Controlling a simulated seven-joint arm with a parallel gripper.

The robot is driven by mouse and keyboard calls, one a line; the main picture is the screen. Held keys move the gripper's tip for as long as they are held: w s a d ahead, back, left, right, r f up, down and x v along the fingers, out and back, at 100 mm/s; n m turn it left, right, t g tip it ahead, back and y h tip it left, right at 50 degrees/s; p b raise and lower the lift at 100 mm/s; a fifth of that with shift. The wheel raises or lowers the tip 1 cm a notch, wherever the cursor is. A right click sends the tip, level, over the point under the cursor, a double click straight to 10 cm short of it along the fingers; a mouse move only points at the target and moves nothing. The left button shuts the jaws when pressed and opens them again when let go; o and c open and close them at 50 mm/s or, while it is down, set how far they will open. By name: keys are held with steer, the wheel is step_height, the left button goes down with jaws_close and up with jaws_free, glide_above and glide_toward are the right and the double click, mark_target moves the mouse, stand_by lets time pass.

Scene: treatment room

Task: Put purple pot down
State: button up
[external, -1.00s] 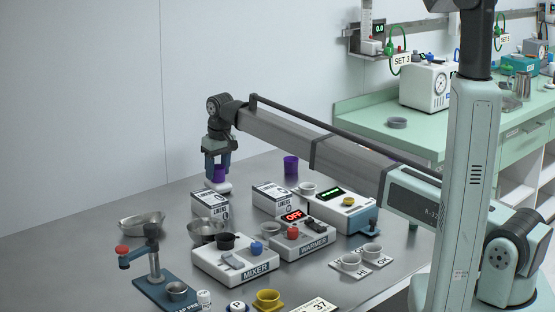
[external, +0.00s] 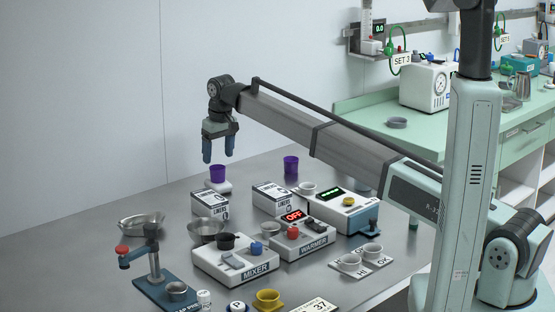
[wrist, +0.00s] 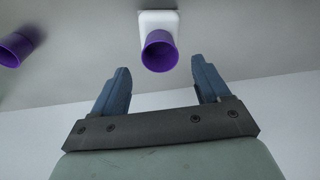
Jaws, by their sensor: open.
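A purple pot (external: 218,174) stands upright on a small white block (external: 219,187) near the back of the steel table. In the wrist view the pot (wrist: 160,51) sits on the white block (wrist: 158,18), ahead of my fingertips. My gripper (external: 220,158) is open and empty, above the pot and apart from it. In the wrist view both blue fingers of my gripper (wrist: 162,80) are spread with nothing between them. A second purple pot (external: 291,165) stands on the table to the right; a purple pot also shows at the left edge of the wrist view (wrist: 14,50).
Two boxes of liners (external: 210,204) (external: 272,197) stand in front of the pots. The mixer (external: 235,262), warmer (external: 303,242) and a device with a green display (external: 345,212) crowd the middle. Metal bowls (external: 141,224) lie left. The table's back left is clear.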

step_height(320, 180, up, 7)
steer(key=shift+s+d+f, duration=0.2)
steer(key=shift+s+d, duration=0.05)
steer(key=shift+d, duration=0.05)
